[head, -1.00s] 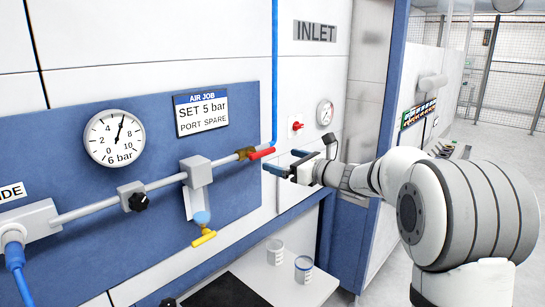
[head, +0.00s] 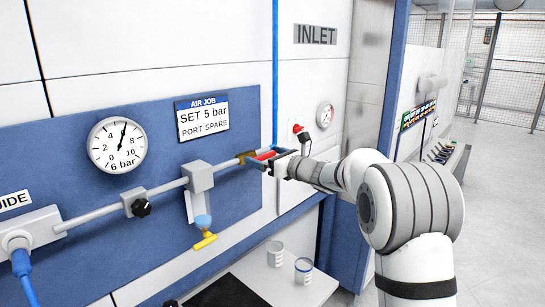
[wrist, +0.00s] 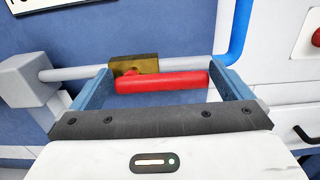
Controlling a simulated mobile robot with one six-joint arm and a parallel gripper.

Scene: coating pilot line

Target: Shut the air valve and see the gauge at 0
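The air valve has a brass body (wrist: 135,64) and a red lever handle (wrist: 165,83) lying along the grey pipe. In the head view the red lever (head: 264,156) is partly hidden by my gripper (head: 262,160). In the wrist view my gripper (wrist: 160,74) is open, with one blue finger beyond each end of the lever. The lever appears between them; contact cannot be told. The round white gauge (head: 117,145) is on the blue panel at left. Its needle points just right of straight up, and its face reads 6 bar.
A black knob (head: 141,207) and a yellow-handled drain valve (head: 204,240) sit on the line to the left. A red button (head: 297,128) and small gauge (head: 325,115) are on the wall behind. Two cups (head: 303,270) stand on the bench below.

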